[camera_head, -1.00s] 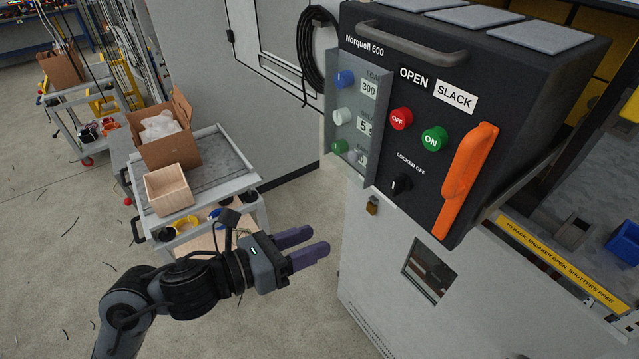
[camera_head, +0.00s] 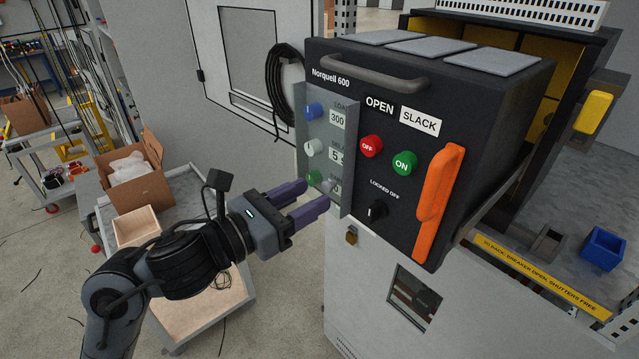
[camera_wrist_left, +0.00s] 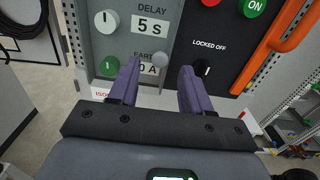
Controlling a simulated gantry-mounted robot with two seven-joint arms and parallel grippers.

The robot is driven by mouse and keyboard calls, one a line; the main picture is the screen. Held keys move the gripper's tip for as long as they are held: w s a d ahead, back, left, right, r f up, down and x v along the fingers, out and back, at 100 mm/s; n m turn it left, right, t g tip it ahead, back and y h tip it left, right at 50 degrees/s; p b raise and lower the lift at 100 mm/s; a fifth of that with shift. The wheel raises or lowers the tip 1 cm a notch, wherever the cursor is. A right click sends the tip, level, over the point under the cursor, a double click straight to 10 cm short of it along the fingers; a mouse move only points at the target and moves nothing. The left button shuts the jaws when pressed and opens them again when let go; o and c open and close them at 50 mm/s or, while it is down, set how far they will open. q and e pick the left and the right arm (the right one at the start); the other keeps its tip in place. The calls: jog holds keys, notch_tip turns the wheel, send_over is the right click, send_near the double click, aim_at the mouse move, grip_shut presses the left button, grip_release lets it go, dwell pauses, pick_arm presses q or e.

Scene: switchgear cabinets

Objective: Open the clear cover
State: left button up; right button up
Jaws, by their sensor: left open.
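The clear cover (camera_head: 343,160) is a see-through panel on the left part of the black Norquell 600 unit's front. It lies over a blue, a white and a green knob and their value labels. A small grey knob (camera_wrist_left: 160,59) near its lower part shows in the left wrist view. My left gripper (camera_head: 315,195) is open, its purple fingers pointing at the cover's lower part. In the left wrist view the fingers (camera_wrist_left: 160,82) stand to either side of the grey knob. I cannot tell whether they touch it. My right gripper is not in view.
Right of the cover are the red OFF button (camera_head: 369,146), green ON button (camera_head: 404,163), black rotary switch (camera_head: 377,210) and orange handle (camera_head: 438,200). A padlock (camera_head: 351,236) hangs below. A cart with a cardboard box (camera_head: 135,185) stands at the left.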

aim_at(325, 188)
pick_arm(q)
jog(key=shift+p+x, duration=0.35)
jog(key=shift+x, duration=1.4)
grip_shut()
